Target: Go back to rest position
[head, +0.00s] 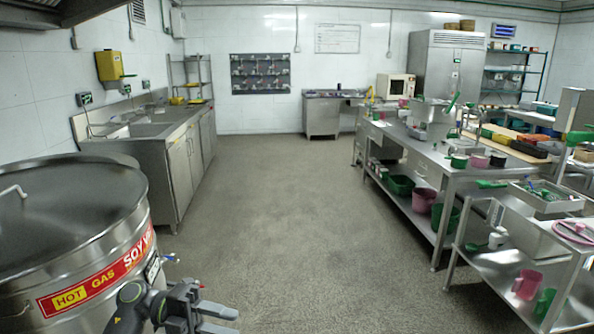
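My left gripper (220,319) is at the bottom left of the head view, in front of the large steel drum. Its two fingers point right with a gap between them, and nothing shows between them. The lower finger is partly cut off by the frame edge. My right gripper is not in view. A steel machine with a hopper (432,112), which may be the colloid mill, stands on the steel table (443,166) at the right.
The large steel drum (66,214) with a red and yellow label stands close at left. A sink counter (180,150) runs along the left wall. Shelved steel tables with cups and trays fill the right. The middle floor (290,215) is clear.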

